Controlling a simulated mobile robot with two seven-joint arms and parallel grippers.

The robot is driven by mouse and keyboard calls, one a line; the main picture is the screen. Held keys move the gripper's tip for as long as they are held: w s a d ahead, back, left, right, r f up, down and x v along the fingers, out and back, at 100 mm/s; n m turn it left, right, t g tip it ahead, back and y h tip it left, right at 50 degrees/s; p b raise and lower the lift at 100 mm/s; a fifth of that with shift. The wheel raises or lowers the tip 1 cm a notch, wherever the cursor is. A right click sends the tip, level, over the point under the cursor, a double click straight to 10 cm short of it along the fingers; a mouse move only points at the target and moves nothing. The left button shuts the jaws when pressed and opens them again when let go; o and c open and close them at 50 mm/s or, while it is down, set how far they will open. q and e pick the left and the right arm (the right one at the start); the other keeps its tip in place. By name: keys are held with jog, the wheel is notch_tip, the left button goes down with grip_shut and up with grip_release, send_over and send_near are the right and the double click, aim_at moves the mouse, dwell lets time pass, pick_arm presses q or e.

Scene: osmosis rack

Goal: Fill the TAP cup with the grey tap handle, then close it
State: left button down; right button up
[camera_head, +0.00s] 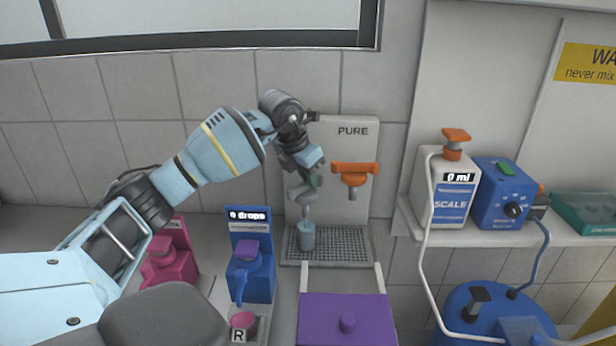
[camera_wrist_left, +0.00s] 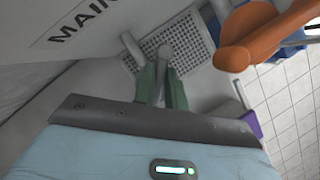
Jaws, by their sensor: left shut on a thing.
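The grey tap (camera_head: 303,192) sticks out from the white wall panel to the left of the orange PURE tap (camera_head: 354,174). My left gripper (camera_head: 314,180) is at its handle. In the left wrist view the green fingers (camera_wrist_left: 162,88) are shut on the grey tap handle (camera_wrist_left: 164,58). A blue-grey cup (camera_head: 307,238) stands upright on the metal drip grid (camera_head: 345,247), directly below the grey spout. The cup's fill level is not readable, and I cannot tell whether water runs. My right gripper is not in view.
The orange tap (camera_wrist_left: 255,32) is close beside the left gripper. A purple box (camera_head: 346,318) stands in front of the grid. Blue (camera_head: 252,275) and pink (camera_head: 170,262) dispensers stand left.

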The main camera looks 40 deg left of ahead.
pick_arm(q)
jog(key=m+h, duration=0.1)
jog(key=m, duration=0.1)
jog(key=m+h, duration=0.1)
jog(key=m, duration=0.2)
jog(key=shift+d+g, duration=0.2)
jog(key=shift+g, duration=0.1)
jog(key=m, duration=0.2)
jog(key=m+g+h, duration=0.1)
jog(key=m, duration=0.2)
jog(key=shift+s+d, duration=0.15)
jog(key=shift+d+g, duration=0.1)
jog(key=shift+g, duration=0.2)
jog(key=c, duration=1.4)
grip_release()
jog(key=shift+s, duration=0.1)
jog(key=shift+c, duration=0.2)
jog(key=v, duration=0.7)
jog(key=shift+a+r+b, duration=0.25)
jog(key=shift+r+b, duration=0.1)
jog(key=shift+s, duration=0.1)
